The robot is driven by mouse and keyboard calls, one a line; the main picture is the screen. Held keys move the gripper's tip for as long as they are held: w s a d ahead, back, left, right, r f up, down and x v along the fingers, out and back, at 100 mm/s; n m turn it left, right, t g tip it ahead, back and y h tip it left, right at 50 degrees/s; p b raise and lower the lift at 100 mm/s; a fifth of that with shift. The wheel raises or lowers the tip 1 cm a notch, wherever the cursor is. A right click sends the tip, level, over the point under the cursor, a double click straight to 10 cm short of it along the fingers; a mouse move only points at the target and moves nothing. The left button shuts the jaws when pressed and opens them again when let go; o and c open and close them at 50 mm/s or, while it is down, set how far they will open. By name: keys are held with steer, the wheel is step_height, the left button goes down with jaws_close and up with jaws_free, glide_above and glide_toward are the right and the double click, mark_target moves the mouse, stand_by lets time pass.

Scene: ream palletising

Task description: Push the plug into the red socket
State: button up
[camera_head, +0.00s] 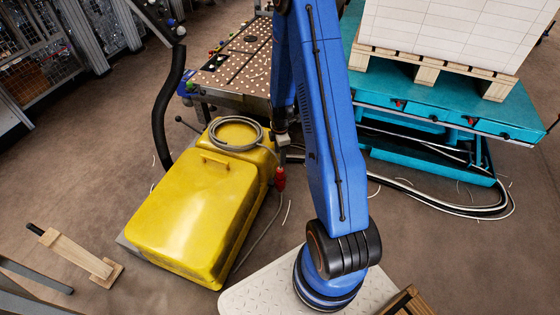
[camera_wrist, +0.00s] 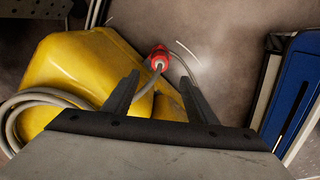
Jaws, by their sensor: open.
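A red connector (camera_head: 280,178) with a grey cable is beside the right side of the yellow machine (camera_head: 190,225). It also shows in the wrist view (camera_wrist: 158,57), with the cable running down from it between my fingers. I cannot tell whether it is the plug, the socket or both together. My gripper (camera_wrist: 158,80) is open, its two dark fingers spread, with the red connector just beyond the fingertips in the picture. I see nothing clamped between them. In the head view my blue arm covers much of this area.
A grey cable coil (camera_head: 235,133) lies on the yellow machine. A perforated work table (camera_head: 236,62) stands behind it. A teal lift table (camera_head: 440,108) bears a wooden pallet (camera_head: 435,68) with white stacked reams. Loose cables lie on the floor. A wooden post (camera_head: 75,255) is at the left.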

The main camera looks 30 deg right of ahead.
steer(key=shift+r, duration=2.55)
